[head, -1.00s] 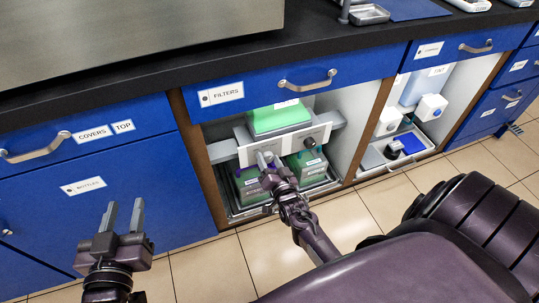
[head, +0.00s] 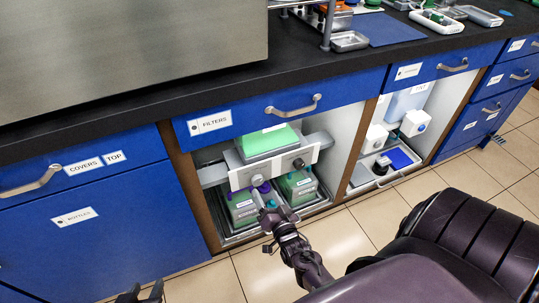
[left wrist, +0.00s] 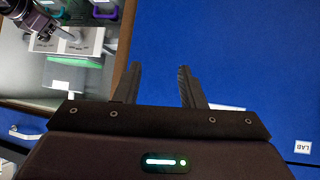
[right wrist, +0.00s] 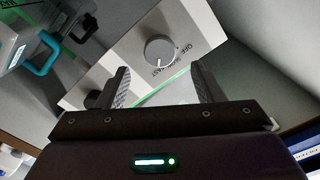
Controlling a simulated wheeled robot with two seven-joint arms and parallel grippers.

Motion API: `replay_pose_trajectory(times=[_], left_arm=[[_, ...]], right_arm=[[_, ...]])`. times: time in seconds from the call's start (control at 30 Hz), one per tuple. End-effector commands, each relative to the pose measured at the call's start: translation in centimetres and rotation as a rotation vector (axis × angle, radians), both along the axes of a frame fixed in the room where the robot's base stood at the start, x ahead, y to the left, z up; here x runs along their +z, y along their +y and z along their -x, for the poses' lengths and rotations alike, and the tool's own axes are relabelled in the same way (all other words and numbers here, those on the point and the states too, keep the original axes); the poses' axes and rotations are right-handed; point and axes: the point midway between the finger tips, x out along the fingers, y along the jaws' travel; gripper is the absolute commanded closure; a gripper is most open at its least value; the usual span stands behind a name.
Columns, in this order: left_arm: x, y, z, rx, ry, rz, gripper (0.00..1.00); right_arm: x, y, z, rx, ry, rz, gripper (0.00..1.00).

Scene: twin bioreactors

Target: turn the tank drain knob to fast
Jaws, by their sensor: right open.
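A white panel (head: 280,170) in the open cabinet bay carries a pale knob and a black knob (head: 298,163). In the right wrist view the pale knob (right wrist: 160,52) sits beside printing that includes OFF and FAST, and a short mark on its face points down in the picture. My right gripper (right wrist: 160,84) is open and empty, with its fingers short of the pale knob and on either side of its line. In the head view, my right gripper (head: 267,204) is just below the panel's left part. My left gripper (left wrist: 157,72) is open and empty, before the blue cabinet front.
A green-topped container (head: 267,141) stands behind the panel. The FILTERS drawer (head: 290,100) and dark counter edge overhang the bay. Floor in front is clear.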

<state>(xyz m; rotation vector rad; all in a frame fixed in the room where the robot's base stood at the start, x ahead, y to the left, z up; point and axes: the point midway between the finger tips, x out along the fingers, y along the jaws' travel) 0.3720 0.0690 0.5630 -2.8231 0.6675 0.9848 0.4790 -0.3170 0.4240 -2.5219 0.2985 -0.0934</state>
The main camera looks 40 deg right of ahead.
Motion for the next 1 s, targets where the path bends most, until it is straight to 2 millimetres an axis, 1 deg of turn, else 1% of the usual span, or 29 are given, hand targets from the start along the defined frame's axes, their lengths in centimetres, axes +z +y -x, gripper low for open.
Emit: replay_pose_trajectory(times=[0.1, 0.3, 0.87, 0.97, 1.0], left_arm=[[-1.3, 0.3, 1.3, -0.007, 0.077, -0.031, 0.64], [-2.5, 0.6, 2.4, -0.013, 0.138, -0.055, 0.64], [-2.6, 0.6, 2.4, -0.014, 0.143, -0.058, 0.64], [-2.5, 0.5, 2.4, -0.014, 0.140, -0.056, 0.64], [-2.5, 0.5, 2.4, -0.014, 0.140, -0.056, 0.64]], right_arm=[[0.0, 0.3, 1.0, 0.000, 0.002, -0.001, 0.39], [0.0, 0.5, 1.7, 0.001, 0.001, -0.001, 0.39], [0.0, 0.5, 1.8, 0.001, 0.001, 0.000, 0.39], [0.3, 0.9, 1.6, 0.020, 0.021, 0.011, 0.39], [0.5, 1.5, 1.4, 0.039, 0.044, 0.025, 0.39]])
